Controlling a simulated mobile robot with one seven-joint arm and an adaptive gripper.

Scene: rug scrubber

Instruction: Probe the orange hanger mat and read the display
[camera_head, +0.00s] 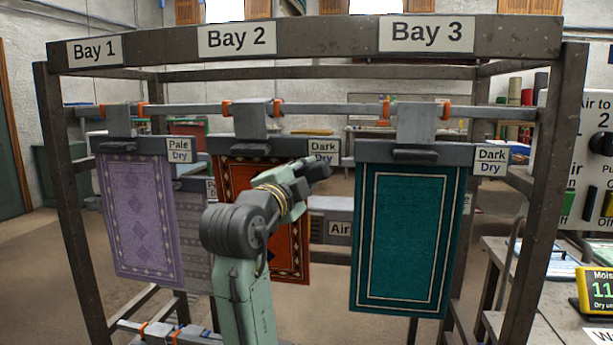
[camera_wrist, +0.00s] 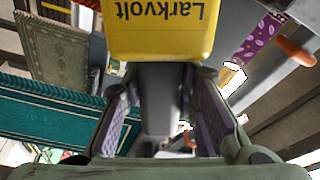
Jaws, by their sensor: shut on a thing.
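The orange mat (camera_head: 290,247) with a dark patterned border hangs in Bay 2, under a tag reading "Dark Dry" (camera_head: 324,152). My arm hides much of its middle. My gripper (camera_head: 318,171) is in front of the mat's upper right part; contact with the mat cannot be told. In the wrist view my gripper (camera_wrist: 160,125) is shut on the dark grey grip (camera_wrist: 163,95) of a yellow tool (camera_wrist: 160,30) marked "Larkvolt", lettered upside down. The tool's tip is out of view. A yellow-framed display (camera_head: 598,291) at the right edge shows "11", cut off by the picture edge.
A purple mat (camera_head: 139,215) hangs in Bay 1, tagged "Pale Dry". A teal mat (camera_head: 408,240) hangs in Bay 3, tagged "Dark Dry". A metal frame (camera_head: 556,200) surrounds the bays. A bench with the display stands at right.

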